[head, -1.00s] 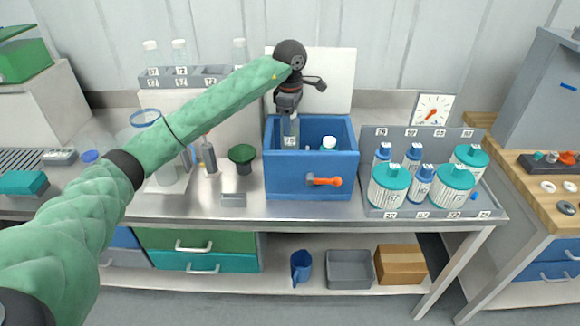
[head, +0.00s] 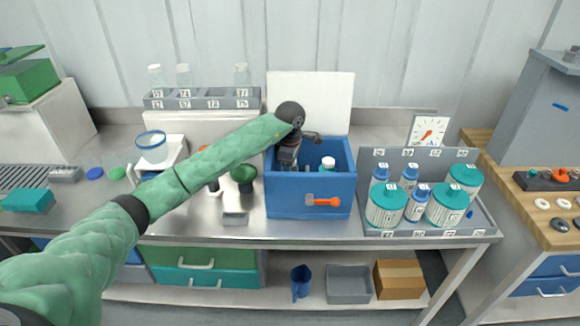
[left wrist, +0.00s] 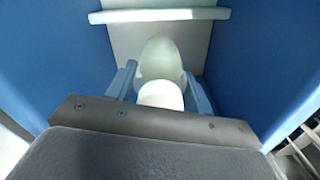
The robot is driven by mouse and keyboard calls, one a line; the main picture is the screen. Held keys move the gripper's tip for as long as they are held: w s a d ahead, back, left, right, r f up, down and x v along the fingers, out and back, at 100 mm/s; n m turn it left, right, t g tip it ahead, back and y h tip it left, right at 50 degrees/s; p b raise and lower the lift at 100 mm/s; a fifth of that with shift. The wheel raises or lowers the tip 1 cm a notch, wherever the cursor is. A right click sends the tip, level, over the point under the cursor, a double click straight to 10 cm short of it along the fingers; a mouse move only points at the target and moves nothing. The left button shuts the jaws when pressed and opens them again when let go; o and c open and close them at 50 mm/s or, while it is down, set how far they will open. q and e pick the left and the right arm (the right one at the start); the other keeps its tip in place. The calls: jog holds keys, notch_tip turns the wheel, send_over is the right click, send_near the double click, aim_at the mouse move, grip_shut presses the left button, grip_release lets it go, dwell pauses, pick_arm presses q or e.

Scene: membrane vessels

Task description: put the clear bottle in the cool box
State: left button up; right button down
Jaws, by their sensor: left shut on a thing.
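The blue cool box (head: 288,200) stands open on the steel bench, its white lid (head: 325,100) raised behind it. My left gripper (head: 287,163) reaches down inside the left part of the box. In the left wrist view the fingers (left wrist: 160,85) are shut on the clear bottle (left wrist: 160,60), with its white cap (left wrist: 160,95) between them. Blue box walls stand on both sides there. The box hides the lower part of the bottle in the head view, and I cannot tell if it touches the floor. My right gripper is not in view.
An orange latch (head: 325,201) is on the box front. A grey rack (head: 205,98) with clear bottles stands behind left. A grey tray (head: 470,222) with several teal- and blue-capped bottles stands right.

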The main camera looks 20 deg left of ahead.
pick_arm(q)
jog(key=shift+f, duration=0.1)
jog(key=shift+f, duration=0.1)
jog(key=o, duration=1.1)
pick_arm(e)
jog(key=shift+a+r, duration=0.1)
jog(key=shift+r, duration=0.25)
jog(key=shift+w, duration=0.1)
pick_arm(q)
jog(key=shift+r, duration=0.25)
jog(key=shift+r+b, duration=0.65)
jog(key=shift+r, duration=0.25)
notch_tip(320, 180, up, 10)
jog(key=b, duration=0.4)
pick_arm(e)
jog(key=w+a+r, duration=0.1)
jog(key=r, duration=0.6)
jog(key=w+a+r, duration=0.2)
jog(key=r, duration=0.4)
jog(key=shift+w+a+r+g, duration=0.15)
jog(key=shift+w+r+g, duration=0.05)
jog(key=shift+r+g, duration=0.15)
